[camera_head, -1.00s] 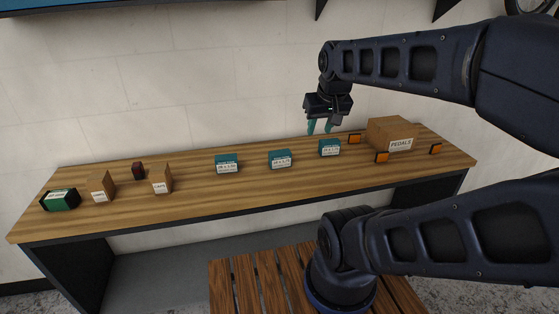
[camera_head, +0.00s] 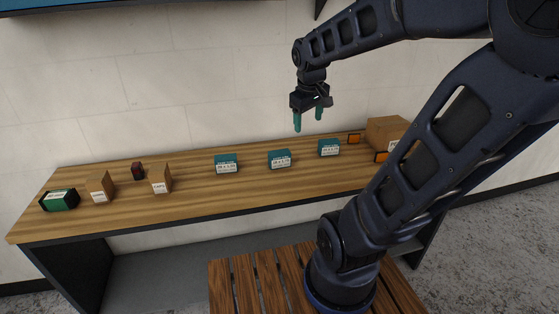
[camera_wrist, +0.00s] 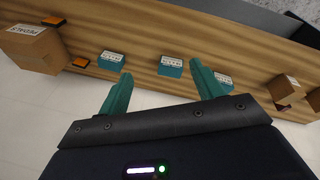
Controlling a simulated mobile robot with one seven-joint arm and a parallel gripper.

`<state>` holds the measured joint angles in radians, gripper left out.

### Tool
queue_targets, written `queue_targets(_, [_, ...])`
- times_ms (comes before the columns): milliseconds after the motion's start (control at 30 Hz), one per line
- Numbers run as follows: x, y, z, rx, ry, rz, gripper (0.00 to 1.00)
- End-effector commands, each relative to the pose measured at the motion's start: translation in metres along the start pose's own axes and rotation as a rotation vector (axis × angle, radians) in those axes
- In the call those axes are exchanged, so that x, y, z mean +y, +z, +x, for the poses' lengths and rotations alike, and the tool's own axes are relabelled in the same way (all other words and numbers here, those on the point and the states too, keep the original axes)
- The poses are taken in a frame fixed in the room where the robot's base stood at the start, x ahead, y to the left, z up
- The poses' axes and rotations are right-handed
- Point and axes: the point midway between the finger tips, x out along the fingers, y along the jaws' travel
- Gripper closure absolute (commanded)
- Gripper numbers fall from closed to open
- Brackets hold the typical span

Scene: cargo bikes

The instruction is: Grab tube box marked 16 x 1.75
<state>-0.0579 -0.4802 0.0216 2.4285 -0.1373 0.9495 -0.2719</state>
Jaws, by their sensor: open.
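Three teal tube boxes with white labels stand in a row on the wooden bench: the left box (camera_head: 226,163), the middle box (camera_head: 279,159) and the right box (camera_head: 329,147). Their print is too small to read surely, so I cannot tell which is marked 16 x 1.75. In the wrist view they show as the near-left box (camera_wrist: 112,60), the middle box (camera_wrist: 171,67) and the right box (camera_wrist: 224,81), partly behind a finger. My gripper (camera_head: 309,121) is open and empty, fingers down, in the air above the bench between the middle and right boxes.
A cardboard pedals box (camera_head: 385,131) and orange blocks (camera_head: 354,138) sit at the bench's right, partly behind my arm. Small brown boxes (camera_head: 161,179), a dark red item (camera_head: 138,171) and a green box (camera_head: 59,200) sit at left. The wall is close behind.

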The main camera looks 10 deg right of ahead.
Motion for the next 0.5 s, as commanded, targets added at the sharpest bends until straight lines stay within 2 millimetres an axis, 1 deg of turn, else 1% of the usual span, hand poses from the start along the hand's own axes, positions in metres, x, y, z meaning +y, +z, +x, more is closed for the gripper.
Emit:
queue_targets(33, [0.002,-0.010,0.007,-0.022,0.002,-0.051,0.34])
queue_targets(267, [0.008,-0.051,0.037,-0.108,0.015,-0.295,0.34])
queue_targets(500, [0.009,-0.092,0.077,-0.194,0.012,-0.554,0.34])
